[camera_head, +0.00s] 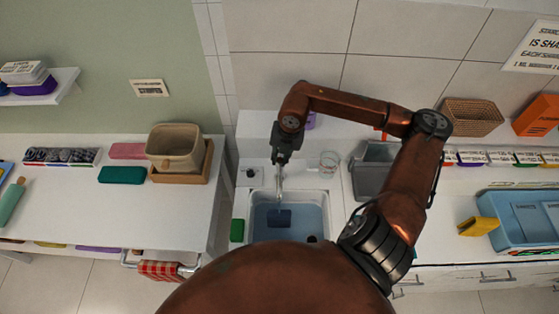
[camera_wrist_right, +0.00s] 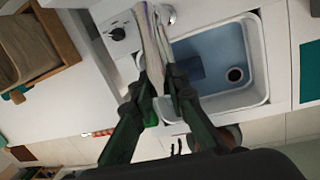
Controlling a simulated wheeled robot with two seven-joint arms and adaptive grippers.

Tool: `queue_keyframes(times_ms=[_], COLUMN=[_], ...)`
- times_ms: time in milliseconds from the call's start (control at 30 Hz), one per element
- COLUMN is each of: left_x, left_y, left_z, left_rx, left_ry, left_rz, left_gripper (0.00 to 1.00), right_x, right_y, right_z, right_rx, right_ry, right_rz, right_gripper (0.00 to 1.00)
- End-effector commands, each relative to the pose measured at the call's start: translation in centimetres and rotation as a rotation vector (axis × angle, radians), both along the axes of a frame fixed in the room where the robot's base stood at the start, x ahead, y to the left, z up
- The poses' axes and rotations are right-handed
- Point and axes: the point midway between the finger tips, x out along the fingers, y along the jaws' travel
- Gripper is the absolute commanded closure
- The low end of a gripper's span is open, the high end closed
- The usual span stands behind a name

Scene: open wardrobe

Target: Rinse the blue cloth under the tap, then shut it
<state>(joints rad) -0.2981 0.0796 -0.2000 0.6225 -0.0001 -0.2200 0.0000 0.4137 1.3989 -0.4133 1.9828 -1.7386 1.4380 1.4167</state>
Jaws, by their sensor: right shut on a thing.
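The white sink (camera_head: 326,222) has a pale blue basin. The blue cloth (camera_head: 279,218) is a dark blue patch in the basin under the tap; it also shows in the right wrist view (camera_wrist_right: 187,68). The chrome tap (camera_head: 280,190) stands at the sink's back edge, its spout reaching over the basin. My right gripper (camera_head: 282,158) is above the sink's back edge, at the tap. In the right wrist view its fingers (camera_wrist_right: 160,82) are shut on a long, pale, shiny piece that looks like part of the tap. I cannot tell whether water runs. My left gripper is out of view.
A green sponge-like block (camera_head: 237,230) sits at the sink's left rim. A glass (camera_head: 328,163) and a grey bin (camera_head: 371,176) stand to the right. A blue tub (camera_head: 490,231) and yellow block (camera_head: 478,226) are farther right. The left counter (camera_head: 75,195) has bare room in front.

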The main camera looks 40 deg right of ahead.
Motion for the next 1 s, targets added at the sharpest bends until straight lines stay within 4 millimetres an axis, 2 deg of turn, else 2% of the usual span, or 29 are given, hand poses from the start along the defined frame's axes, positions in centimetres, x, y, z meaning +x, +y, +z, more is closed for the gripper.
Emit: queue_keyframes(times_ms=[33, 300, 333, 600, 867, 1000], left_x=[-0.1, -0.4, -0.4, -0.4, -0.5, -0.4], left_y=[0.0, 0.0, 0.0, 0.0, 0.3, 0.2], left_z=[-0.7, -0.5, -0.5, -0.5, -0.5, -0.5], left_rx=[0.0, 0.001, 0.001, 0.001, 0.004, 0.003], left_ry=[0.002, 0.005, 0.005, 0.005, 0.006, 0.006], left_rz=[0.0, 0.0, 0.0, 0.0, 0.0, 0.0], left_gripper=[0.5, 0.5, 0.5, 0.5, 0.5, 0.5], right_x=[0.1, 0.1, 0.1, 0.1, 0.1, 0.0], right_y=[0.0, 0.1, 0.1, 0.2, 0.1, 0.0], right_z=[-0.4, -0.1, -0.1, -0.1, 0.0, 1.0], right_rx=[-0.006, -0.01, -0.01, -0.009, -0.009, -0.011], right_ry=[-0.01, -0.012, -0.012, -0.011, -0.012, -0.013], right_rz=[-0.001, 0.001, 0.001, 0.002, 0.002, 0.001], right_gripper=[1.0, 1.0, 0.85, 0.67, 0.67, 0.67])
